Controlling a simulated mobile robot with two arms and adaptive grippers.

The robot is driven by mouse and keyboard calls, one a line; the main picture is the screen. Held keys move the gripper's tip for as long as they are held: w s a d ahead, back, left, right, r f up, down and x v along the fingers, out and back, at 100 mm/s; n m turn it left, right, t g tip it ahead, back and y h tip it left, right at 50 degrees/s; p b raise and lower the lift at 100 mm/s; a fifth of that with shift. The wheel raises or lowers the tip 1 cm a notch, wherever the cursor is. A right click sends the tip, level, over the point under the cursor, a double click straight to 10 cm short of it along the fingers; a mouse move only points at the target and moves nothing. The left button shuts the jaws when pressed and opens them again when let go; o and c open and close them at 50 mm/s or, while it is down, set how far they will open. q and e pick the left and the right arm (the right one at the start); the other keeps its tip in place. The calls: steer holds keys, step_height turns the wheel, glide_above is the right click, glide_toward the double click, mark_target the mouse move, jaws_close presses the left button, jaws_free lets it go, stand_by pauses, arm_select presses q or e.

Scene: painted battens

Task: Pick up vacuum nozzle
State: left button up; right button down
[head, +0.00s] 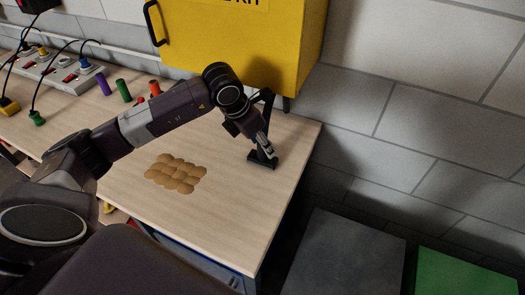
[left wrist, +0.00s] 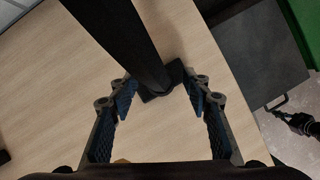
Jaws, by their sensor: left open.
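The vacuum nozzle (head: 262,162) is black, with a flat foot on the wooden tabletop near its right edge and a neck rising from it. In the left wrist view the black nozzle (left wrist: 135,45) runs from the top edge down to its foot, between the finger tips. My left gripper (head: 265,147) is at the nozzle, pointing down. Its two fingers (left wrist: 165,98) are apart, one on each side of the nozzle's lower part, with nothing clamped. Whether a finger touches it, I cannot tell. My right gripper is not in view.
A patch of round brown pieces (head: 175,175) lies left of the nozzle on the table (head: 225,220). A yellow cabinet (head: 235,45) hangs close behind. Coloured cylinders (head: 123,90) and a power strip (head: 60,70) stand at the left. Grey (head: 340,255) and green (head: 465,275) surfaces lie beyond the table's right edge.

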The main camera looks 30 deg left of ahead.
arm_select(q)
steer(key=shift+w+d+f, duration=0.1)
steer(key=shift+w+f, duration=0.1)
steer(key=shift+f, duration=0.35)
jaws_close()
steer(key=shift+r, duration=0.1)
steer(key=shift+r, duration=0.1)
steer(key=shift+r+b, duration=0.55)
steer(key=shift+r, duration=0.1)
steer(key=shift+s+r+b, duration=0.15)
steer(key=shift+r+b, duration=0.45)
steer(key=shift+r, duration=0.3)
steer(key=s+a+b, duration=0.3)
steer(key=s+b, duration=0.1)
steer(key=s, duration=0.4)
steer(key=s+a+b, duration=0.3)
steer(key=s+a, duration=0.1)
steer(key=s, duration=0.4)
steer(key=shift+b, duration=0.4)
